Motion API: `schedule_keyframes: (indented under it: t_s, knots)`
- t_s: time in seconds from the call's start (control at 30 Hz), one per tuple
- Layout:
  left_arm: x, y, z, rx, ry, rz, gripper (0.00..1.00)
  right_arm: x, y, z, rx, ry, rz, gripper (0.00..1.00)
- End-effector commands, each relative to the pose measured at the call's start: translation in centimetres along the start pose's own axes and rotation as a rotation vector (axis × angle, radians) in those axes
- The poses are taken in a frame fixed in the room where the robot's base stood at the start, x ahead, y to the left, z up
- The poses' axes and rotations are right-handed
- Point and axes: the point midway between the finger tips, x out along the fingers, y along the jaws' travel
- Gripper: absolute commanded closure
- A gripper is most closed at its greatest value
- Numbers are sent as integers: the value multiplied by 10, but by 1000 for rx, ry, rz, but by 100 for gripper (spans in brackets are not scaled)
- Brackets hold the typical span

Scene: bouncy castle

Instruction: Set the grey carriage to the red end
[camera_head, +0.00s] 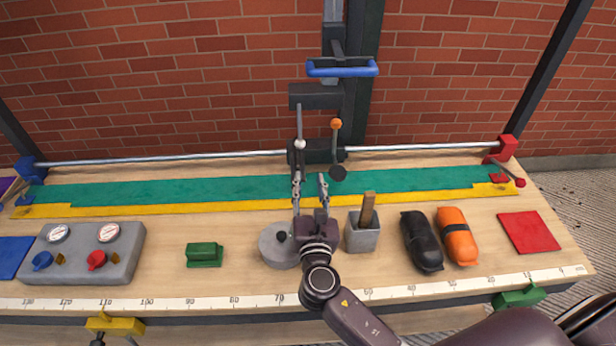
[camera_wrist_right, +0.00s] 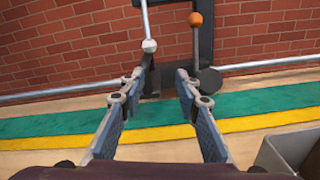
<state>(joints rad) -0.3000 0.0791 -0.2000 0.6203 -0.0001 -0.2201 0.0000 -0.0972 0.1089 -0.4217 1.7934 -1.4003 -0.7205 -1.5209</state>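The grey carriage (camera_head: 316,157) is a dark grey block around the silver rail (camera_head: 425,149), near its middle. A rod with a white ball knob (camera_head: 300,144) and a lever with an orange ball (camera_head: 336,124) stand at it; both also show in the wrist view, the white knob (camera_wrist_right: 149,45) and the orange ball (camera_wrist_right: 195,19). The red end (camera_head: 507,147) is a red block at the rail's right end. My right gripper (camera_head: 310,183) is open and empty, its fingers pointing at the carriage. In the wrist view, the white knob appears just beyond the left fingertip; contact is unclear.
The blue end block (camera_head: 30,168) is at the left. Green and yellow strips run below the rail. A grey round weight (camera_head: 278,247) and a grey holder (camera_head: 362,236) flank my right gripper. Black (camera_head: 421,241) and orange (camera_head: 457,236) bags lie to the right.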

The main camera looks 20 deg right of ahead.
Motion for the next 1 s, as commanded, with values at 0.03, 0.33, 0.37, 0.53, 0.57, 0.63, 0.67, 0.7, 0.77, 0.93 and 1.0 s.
schedule_keyframes:
  t_s: [0.03,0.33,0.37,0.53,0.57,0.63,0.67,0.7,0.77,0.93,1.0]
  knots:
    - [-1,1,0,0,0,1,70,-4,0,0,0,1,1,70]
    - [-1,1,0,0,0,1,70,-9,2,1,2,-1,4,70]
    - [-1,1,0,0,0,1,70,-9,2,1,2,-1,4,70]
    - [-5,1,0,0,0,1,70,-9,2,2,3,-1,5,70]
    - [-4,1,0,0,0,1,70,-9,2,2,3,-1,5,70]
    - [-3,1,0,0,0,1,70,-9,2,1,3,-1,5,70]
    - [-3,0,0,0,0,1,70,-9,2,1,3,-1,5,70]
    - [-3,0,0,0,0,0,70,-9,2,1,3,-1,5,70]
    - [-3,-3,2,1,-2,-3,70,-10,2,1,3,-1,5,70]
    - [-3,-2,1,0,-2,-2,70,-25,2,0,1,1,6,70]
    - [-3,-2,1,0,-1,-2,70,-39,2,-1,2,3,6,70]
